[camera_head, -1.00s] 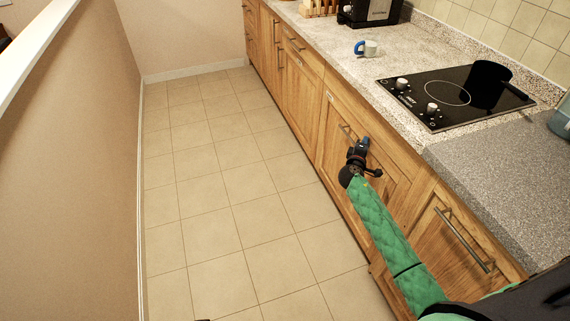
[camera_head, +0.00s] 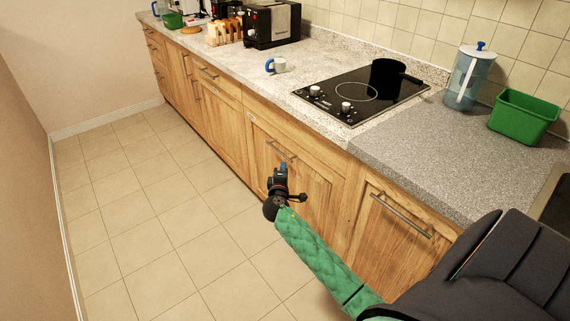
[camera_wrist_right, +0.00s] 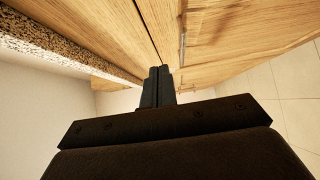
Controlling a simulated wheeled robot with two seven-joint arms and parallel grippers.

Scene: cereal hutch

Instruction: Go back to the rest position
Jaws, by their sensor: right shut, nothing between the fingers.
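My right gripper (camera_head: 281,172) is in front of the wooden cabinet doors, below the counter edge, at the end of my green-sleeved arm. Its fingers are together with nothing between them. The right wrist view shows the same shut fingers (camera_wrist_right: 158,84) close to the wooden cabinet fronts (camera_wrist_right: 225,45). I cannot tell from the pictures whether the gripper touches the cabinet. My left gripper is not in view.
The counter (camera_head: 330,60) holds a black cooktop (camera_head: 330,101) with a black pot (camera_head: 386,78), a blue-handled mug (camera_head: 279,66), a toaster (camera_head: 272,22), a pitcher (camera_head: 466,82) and a green bin (camera_head: 522,118). The tiled floor (camera_head: 150,200) left of the cabinets is clear.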

